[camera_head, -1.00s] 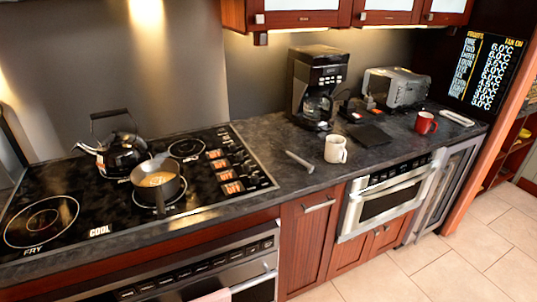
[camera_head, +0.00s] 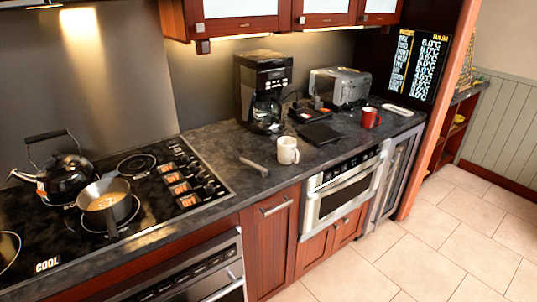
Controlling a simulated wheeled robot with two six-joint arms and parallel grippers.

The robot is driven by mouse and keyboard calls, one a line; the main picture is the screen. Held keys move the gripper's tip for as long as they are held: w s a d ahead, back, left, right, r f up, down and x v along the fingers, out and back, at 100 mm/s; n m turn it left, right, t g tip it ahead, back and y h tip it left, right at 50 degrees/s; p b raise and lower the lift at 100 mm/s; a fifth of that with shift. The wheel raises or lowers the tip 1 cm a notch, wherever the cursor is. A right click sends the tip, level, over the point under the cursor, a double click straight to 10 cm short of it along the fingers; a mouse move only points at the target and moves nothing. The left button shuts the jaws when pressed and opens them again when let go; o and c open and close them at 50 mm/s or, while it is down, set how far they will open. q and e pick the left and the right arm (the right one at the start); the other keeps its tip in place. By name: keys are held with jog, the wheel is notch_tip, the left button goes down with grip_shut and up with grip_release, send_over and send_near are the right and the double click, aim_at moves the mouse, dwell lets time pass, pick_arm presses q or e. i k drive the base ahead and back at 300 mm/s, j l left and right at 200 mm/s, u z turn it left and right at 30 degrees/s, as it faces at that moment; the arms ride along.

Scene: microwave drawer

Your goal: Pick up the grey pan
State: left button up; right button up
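The grey pan (camera_head: 107,203) stands on a front burner of the black cooktop, at the left of the head view. It holds something yellowish-brown. Its dark handle points down toward the front edge of the counter. A dark kettle (camera_head: 66,178) stands just behind it to the left. Neither of my grippers shows in this view, so whether they are open or shut is not visible.
The cooktop (camera_head: 150,204) has a row of controls at its right. A grey tool-like object (camera_head: 254,166), a white mug (camera_head: 288,150), a coffee maker (camera_head: 262,92), a toaster (camera_head: 339,87) and a red mug (camera_head: 371,117) stand along the counter. The tiled floor (camera_head: 445,235) at right is clear.

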aim_at(119, 189)
jog(key=u, duration=0.9)
